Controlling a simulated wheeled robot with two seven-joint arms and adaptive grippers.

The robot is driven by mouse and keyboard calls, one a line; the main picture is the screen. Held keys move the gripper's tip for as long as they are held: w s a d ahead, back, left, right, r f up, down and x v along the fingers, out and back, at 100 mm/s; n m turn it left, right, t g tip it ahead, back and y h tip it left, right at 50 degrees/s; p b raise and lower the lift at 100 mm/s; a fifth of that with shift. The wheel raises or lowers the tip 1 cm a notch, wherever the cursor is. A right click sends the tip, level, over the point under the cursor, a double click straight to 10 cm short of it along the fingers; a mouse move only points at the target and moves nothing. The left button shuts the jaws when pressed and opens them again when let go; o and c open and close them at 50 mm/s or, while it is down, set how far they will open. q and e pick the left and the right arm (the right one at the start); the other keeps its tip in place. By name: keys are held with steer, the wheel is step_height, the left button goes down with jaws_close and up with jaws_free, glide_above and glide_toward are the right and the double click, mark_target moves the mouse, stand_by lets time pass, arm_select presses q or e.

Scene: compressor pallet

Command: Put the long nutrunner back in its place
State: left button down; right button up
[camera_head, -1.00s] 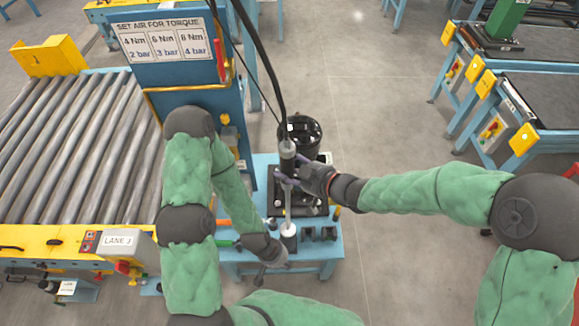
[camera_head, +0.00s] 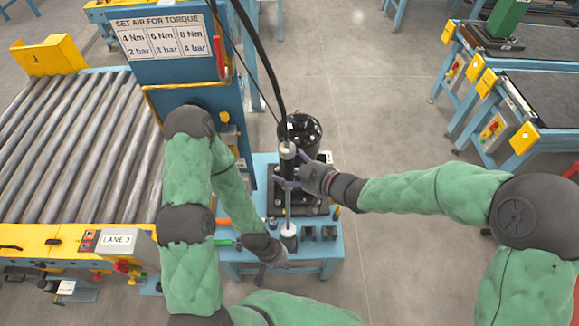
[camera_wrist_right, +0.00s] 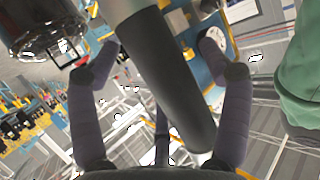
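The long nutrunner (camera_head: 287,163) stands upright over the small blue table, with a black hose rising from its top. Its thin shaft runs down to a white-topped dark holder (camera_head: 289,240) near the table's front; whether it is fully seated I cannot tell. My right gripper (camera_head: 294,171) is around the nutrunner's body with its fingers spread. In the right wrist view the fingers (camera_wrist_right: 160,45) stand apart on both sides of the dark nutrunner body (camera_wrist_right: 168,85), with gaps. My left gripper (camera_head: 266,272) hangs low at the table's front left; its fingers are too small to read.
The blue table (camera_head: 328,252) also carries small dark blocks (camera_head: 328,233). A black cylindrical compressor (camera_head: 305,130) stands behind the nutrunner. A blue post with a torque sign (camera_head: 163,42) and a roller conveyor (camera_head: 75,150) are at left.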

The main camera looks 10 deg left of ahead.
steer(key=shift+s+f, duration=0.1)
steer(key=shift+f, duration=0.15)
steer(key=shift+s+d+r, duration=0.15)
steer(key=shift+d+r, duration=0.15)
steer(key=shift+d, duration=0.2)
steer(key=v, duration=1.1)
steer(key=shift+a, duration=0.1)
